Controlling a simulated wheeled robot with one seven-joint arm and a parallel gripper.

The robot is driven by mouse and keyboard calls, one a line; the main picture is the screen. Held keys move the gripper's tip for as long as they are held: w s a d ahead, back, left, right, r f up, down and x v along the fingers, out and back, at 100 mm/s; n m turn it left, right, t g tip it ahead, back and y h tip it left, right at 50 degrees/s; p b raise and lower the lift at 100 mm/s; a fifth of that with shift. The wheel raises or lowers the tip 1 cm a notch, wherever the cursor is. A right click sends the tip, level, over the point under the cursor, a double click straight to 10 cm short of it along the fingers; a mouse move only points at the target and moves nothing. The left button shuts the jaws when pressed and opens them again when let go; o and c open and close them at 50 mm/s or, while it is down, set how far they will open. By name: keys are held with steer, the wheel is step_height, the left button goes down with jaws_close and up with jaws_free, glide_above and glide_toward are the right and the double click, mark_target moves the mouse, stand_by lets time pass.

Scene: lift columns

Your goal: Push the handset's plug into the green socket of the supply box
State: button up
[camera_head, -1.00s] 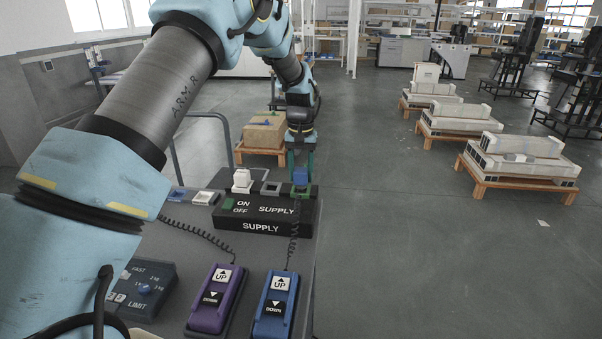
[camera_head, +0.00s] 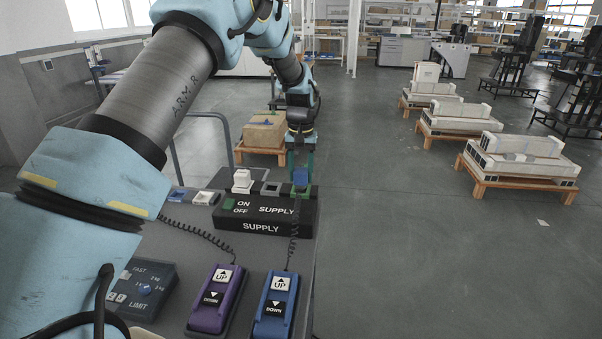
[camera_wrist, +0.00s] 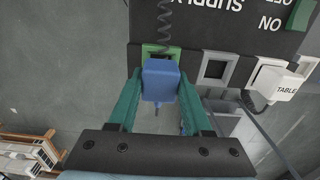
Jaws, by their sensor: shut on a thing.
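My gripper (camera_head: 301,166) is shut on the blue plug (camera_wrist: 160,80), which also shows in the head view (camera_head: 300,178). The plug is upright at the green socket (camera_wrist: 156,50) on the right end of the black supply box (camera_head: 262,211). It hides part of the socket; I cannot tell how deep it sits. A coiled cord runs from the plug towards the blue handset (camera_head: 274,304), which lies on the panel with UP and DOWN keys. A purple handset (camera_head: 216,300) lies to its left.
A white plug (camera_wrist: 276,84) marked TABLE sits in a socket beside a bare grey socket (camera_wrist: 214,68). A green ON/OFF switch (camera_head: 229,204) is on the box. A LIMIT box (camera_head: 145,287) stands at front left. The panel's right edge is close, with open floor beyond.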

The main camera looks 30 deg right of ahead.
mark_target(301, 170)
steer(key=shift+f+b, duration=0.45)
steer(key=shift+f, duration=0.55)
stand_by(0.6)
steer(key=o, duration=1.5)
steer(key=shift+o, duration=0.2)
steer(key=shift+r, duration=0.1)
steer(key=shift+r+p, duration=2.3)
steer(key=shift+r, duration=1.2)
